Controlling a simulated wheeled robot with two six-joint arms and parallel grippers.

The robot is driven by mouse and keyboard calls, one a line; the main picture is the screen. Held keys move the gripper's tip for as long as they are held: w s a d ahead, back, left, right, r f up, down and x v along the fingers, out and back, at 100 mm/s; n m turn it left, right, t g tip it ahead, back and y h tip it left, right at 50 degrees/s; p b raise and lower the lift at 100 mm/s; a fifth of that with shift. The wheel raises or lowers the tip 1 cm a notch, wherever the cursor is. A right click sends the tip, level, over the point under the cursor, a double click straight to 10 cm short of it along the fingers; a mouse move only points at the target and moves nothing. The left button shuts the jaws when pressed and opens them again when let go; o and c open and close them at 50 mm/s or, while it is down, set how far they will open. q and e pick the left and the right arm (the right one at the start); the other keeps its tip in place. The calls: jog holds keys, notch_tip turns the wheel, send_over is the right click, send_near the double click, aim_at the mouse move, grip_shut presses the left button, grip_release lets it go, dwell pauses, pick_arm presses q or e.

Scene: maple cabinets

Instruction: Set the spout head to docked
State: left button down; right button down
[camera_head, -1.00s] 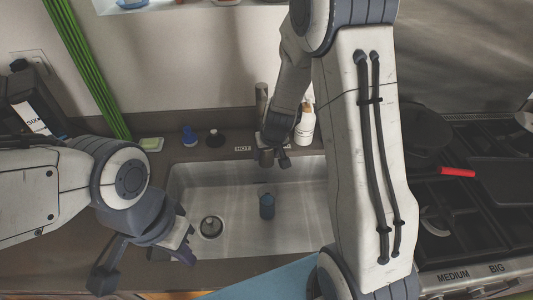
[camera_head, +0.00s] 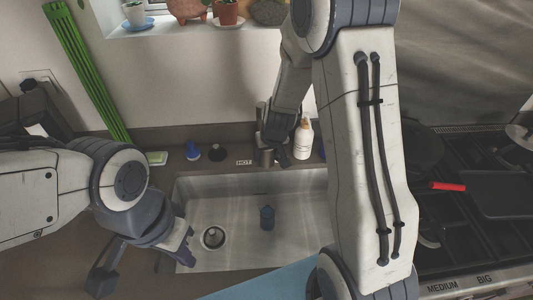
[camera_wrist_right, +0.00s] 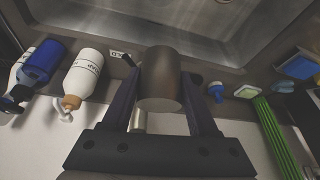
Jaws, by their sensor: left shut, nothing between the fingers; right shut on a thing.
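The dark metal faucet (camera_head: 265,157) stands at the back edge of the sink, partly hidden by my right gripper (camera_head: 274,140). In the right wrist view, a dark, rounded cylinder, apparently the spout head (camera_wrist_right: 161,82), sits between the two fingers of my right gripper, which is shut on it. A shorter metal stub (camera_wrist_right: 138,122) shows just beside it. I cannot tell whether the head is seated on the faucet. My left gripper (camera_head: 184,254) is shut and empty over the sink's front left corner.
The sink (camera_head: 310,225) holds a blue cylinder (camera_head: 267,217). A white soap bottle (camera_head: 303,138) stands close right of my right gripper; a blue brush (camera_head: 192,152) and black stopper (camera_head: 217,153) are left of the faucet. The stove with a red-handled pan (camera_head: 447,186) is at right.

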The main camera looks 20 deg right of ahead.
jog(key=shift+c, duration=1.1)
grip_release()
jog(key=shift+w+r, duration=0.1)
jog(key=shift+r, duration=0.15)
jog(key=shift+o, duration=0.2)
jog(key=shift+f, duration=0.1)
jog(key=shift+s+r, duration=0.2)
jog(key=shift+r, duration=0.2)
jog(key=p+v, duration=0.4)
jog(key=v, duration=0.5)
jog(key=shift+s+r, duration=0.15)
jog(key=shift+r, duration=0.15)
